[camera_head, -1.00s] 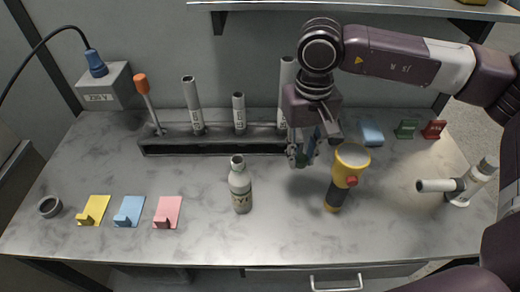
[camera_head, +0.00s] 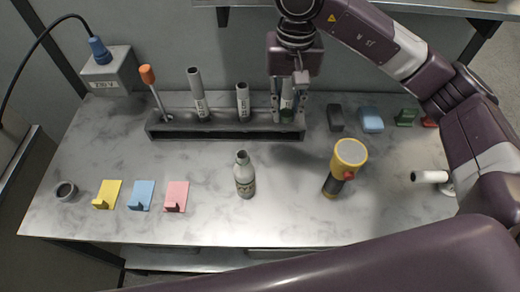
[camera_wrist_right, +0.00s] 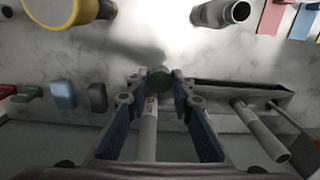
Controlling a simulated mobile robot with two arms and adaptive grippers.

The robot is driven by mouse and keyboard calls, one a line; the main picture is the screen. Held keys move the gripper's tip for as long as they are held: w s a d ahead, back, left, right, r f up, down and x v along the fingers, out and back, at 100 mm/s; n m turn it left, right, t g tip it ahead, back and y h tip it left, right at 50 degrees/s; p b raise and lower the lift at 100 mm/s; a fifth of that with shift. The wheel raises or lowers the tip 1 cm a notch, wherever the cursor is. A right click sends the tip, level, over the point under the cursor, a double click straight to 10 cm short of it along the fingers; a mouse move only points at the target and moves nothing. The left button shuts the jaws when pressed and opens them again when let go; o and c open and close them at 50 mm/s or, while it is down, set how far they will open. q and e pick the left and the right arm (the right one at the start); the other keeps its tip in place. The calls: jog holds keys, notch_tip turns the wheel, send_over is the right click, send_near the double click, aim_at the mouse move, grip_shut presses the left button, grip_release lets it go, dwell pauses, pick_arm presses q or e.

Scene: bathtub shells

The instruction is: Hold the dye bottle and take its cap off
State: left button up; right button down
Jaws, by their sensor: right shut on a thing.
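The dye bottle (camera_head: 245,178), pale with a label, stands upright on the marbled bench in the head view. Its dark mouth is open and bare; it also shows at the top of the right wrist view (camera_wrist_right: 215,13). My right gripper (camera_head: 288,112) is over the right end of the tube rack, away from the bottle. It is shut on a round green piece, which looks like the cap (camera_wrist_right: 159,80), between its fingertips in the wrist view. A white labelled tube (camera_wrist_right: 148,132) shows behind it, partly hidden. My left gripper is out of view.
The dark rack (camera_head: 222,131) holds tubes and an orange-handled tool (camera_head: 148,76). A yellow flashlight (camera_head: 348,153) stands right of the bottle. Bench around the bottle is clear.

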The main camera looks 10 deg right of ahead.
aim_at(280, 164)
notch_tip(280, 164, down, 19)
jog(key=p, duration=0.5)
jog(key=shift+f, duration=0.4)
jog(key=shift+f, duration=0.25)
jog(key=c, duration=1.7)
grip_release()
jog(key=shift+r, duration=0.1)
